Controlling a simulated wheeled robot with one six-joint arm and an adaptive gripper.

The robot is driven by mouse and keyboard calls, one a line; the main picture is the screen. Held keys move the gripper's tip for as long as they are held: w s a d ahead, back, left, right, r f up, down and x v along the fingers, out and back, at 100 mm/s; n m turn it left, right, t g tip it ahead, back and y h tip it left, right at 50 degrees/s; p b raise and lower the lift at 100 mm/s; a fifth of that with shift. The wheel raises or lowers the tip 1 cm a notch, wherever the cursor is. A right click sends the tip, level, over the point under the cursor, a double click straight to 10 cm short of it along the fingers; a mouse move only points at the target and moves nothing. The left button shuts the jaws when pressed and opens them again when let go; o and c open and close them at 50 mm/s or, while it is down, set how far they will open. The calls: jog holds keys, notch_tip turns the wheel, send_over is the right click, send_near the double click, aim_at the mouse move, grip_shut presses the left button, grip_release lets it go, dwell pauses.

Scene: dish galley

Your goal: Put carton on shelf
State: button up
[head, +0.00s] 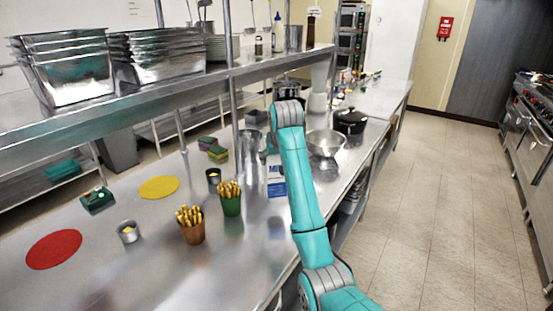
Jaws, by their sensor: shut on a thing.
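A white and blue carton (276,181) with lettering on its side is upright over the metal counter, just left of my teal arm. My gripper (269,152) is above it and shut on its top; my arm hides part of the gripper and the carton's right side. I cannot tell whether the carton's base touches the counter. The metal shelf (272,65) runs along above the counter, higher than the carton and to its upper left.
Steel pans (70,75), plates (218,48) and bottles occupy parts of the shelf; a bare stretch lies toward its right. Shelf posts (231,95) stand on the counter. Fry cups (191,231), a steel bowl (325,143) and a black pot (350,121) stand around the carton.

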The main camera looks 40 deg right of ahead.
aim_at(276, 176)
jog(key=shift+f, duration=3.35)
jog(key=o, duration=1.8)
jog(key=shift+f, duration=0.15)
